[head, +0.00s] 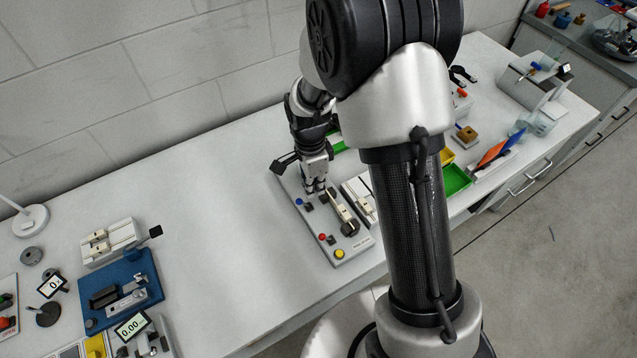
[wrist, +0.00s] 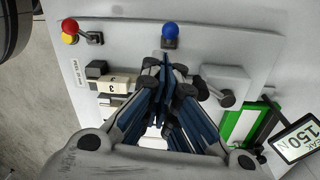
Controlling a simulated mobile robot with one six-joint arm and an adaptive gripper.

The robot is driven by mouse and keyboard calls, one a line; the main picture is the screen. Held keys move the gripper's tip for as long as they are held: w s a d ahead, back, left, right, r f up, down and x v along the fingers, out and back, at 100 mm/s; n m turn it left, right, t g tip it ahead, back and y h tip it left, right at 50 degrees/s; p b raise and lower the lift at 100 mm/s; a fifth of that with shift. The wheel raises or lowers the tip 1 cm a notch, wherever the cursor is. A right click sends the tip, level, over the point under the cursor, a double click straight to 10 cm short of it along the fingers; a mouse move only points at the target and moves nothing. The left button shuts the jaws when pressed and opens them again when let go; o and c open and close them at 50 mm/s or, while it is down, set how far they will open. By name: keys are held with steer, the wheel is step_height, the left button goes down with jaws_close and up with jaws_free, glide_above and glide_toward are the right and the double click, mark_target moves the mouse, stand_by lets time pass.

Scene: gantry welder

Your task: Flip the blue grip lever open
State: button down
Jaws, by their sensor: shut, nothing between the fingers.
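A blue-tipped lever (head: 299,201) sits on a grey panel (head: 318,255) on the bench. In the wrist view the blue tip (wrist: 170,31) stands above a small dark base near the panel's far edge. My gripper (head: 315,190) is at the panel, beside the blue tip and to its right. In the wrist view my gripper (wrist: 167,68) is shut and empty, its fingertips just below the blue tip in the picture. They look close to the lever's base, but I cannot tell whether they touch it. The fingers hide part of the panel.
A red knob (head: 322,237) and a yellow button (head: 339,253) sit at the panel's near end. Numbered cream blocks (wrist: 115,84) lie left of the fingers.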

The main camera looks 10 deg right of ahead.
steer(key=shift+r+p, duration=0.6)
steer(key=shift+r, duration=0.2)
steer(key=d+r+p, duration=0.2)
steer(key=d+r, duration=0.1)
steer(key=s+a+r+p, duration=0.1)
steer(key=a+r, duration=0.3)
steer(key=a, duration=0.4)
steer(key=shift+s+a+r, duration=0.2)
steer(key=shift+s+r, duration=0.05)
steer(key=shift+s, duration=0.15)
